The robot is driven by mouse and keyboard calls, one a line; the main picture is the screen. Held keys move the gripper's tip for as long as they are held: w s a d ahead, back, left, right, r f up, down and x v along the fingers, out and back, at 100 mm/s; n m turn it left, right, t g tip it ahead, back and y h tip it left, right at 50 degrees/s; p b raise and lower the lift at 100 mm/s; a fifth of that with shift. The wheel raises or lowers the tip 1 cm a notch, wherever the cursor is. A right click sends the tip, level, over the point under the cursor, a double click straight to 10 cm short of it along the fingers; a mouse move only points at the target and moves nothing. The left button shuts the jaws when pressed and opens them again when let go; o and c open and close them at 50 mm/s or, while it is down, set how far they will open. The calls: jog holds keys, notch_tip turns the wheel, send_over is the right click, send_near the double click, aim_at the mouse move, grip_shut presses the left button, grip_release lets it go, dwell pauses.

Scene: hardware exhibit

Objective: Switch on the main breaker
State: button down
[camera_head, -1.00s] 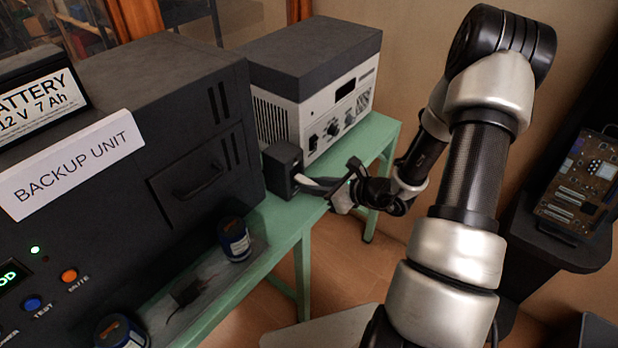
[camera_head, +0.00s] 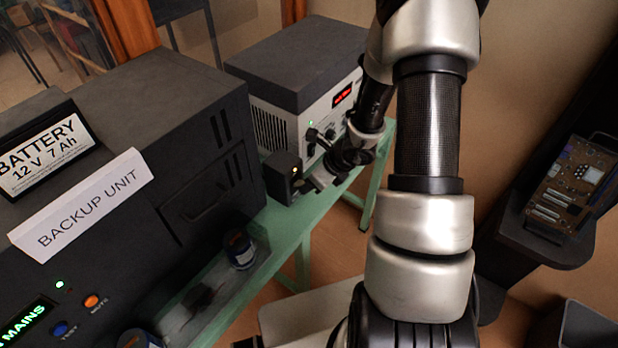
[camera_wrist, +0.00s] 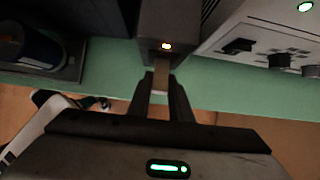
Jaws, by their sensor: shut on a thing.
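The main breaker looks to be the small black box (camera_head: 282,178) on the green bench, between the backup unit and a grey-white instrument. An amber lamp glows on its front; in the wrist view the box (camera_wrist: 168,22) is at the top centre. A narrow brownish lever (camera_wrist: 161,72) sticks out below the lamp. My gripper (camera_wrist: 160,88) is shut on this lever, one dark finger on each side. In the head view my gripper (camera_head: 314,182) is at the box's front, and the lever is hard to make out there.
The backup unit (camera_head: 130,110) shows a green display ending in "MAINS". The instrument (camera_head: 300,75) beside the breaker has a lit red display and knobs close to my wrist. A circuit board (camera_head: 570,185) is at right.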

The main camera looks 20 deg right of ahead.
dwell(0.3)
jog(key=c, duration=1.6)
grip_release()
jog(key=shift+r, duration=0.1)
jog(key=p+v, duration=0.4)
jog(key=v, duration=1.3)
jog(key=shift+s+d, duration=0.1)
jog(key=shift+s, duration=0.1)
